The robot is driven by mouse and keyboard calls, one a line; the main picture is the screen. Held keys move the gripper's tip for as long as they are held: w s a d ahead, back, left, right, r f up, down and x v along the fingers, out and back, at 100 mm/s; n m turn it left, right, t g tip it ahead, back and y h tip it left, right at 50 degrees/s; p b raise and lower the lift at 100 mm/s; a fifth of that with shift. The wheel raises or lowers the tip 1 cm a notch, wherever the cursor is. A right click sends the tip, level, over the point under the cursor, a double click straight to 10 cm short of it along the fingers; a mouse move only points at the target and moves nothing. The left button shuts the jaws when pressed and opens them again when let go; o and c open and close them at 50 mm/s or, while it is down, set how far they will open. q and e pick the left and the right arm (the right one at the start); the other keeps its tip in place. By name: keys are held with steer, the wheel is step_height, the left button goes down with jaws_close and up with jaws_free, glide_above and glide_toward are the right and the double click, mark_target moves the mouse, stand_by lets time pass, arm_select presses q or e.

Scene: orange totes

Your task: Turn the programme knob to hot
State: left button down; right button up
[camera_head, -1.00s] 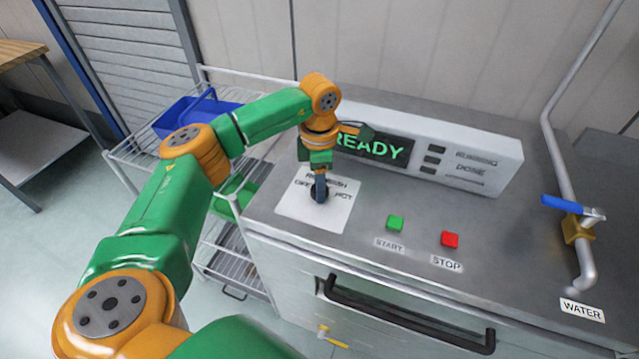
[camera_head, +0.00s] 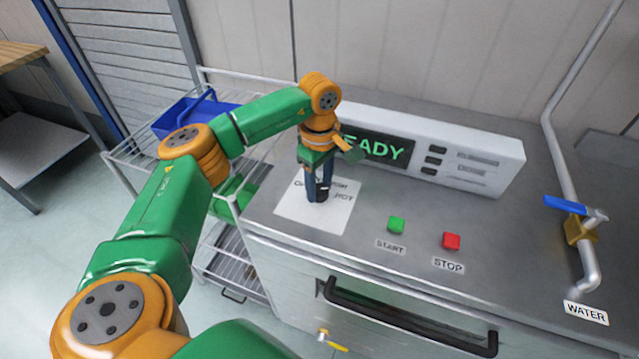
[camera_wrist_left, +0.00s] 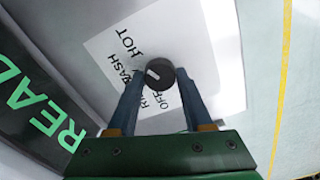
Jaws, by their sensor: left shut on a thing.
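The programme knob is a small dark round knob with a white pointer mark. It sits on a white label plate (camera_head: 325,218) on the machine's grey top. In the left wrist view, the knob (camera_wrist_left: 157,73) is between my fingers and its label (camera_wrist_left: 115,45) reads HOT, OFF and partly hidden words. The white mark lies toward the left of the knob, on the side of the words. My left gripper (camera_head: 319,195) points down and is shut on the knob; it also shows in the left wrist view (camera_wrist_left: 157,80). My right gripper is not in view.
The display (camera_head: 375,148) reads READY, partly hidden by my wrist. A green START button (camera_head: 397,224) and a red STOP button (camera_head: 451,241) lie to the right. A black door handle (camera_head: 410,315) runs along the front. A blue-handled water valve (camera_head: 575,210) stands far right.

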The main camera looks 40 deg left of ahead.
mark_target(319, 189)
arm_select(q)
steer(key=shift+m, duration=0.4)
steer(key=shift+c, duration=1.5)
jaws_free()
step_height(319, 189, up, 7)
steer(key=shift+r+b, duration=0.1)
steer(key=shift+b, duration=0.5)
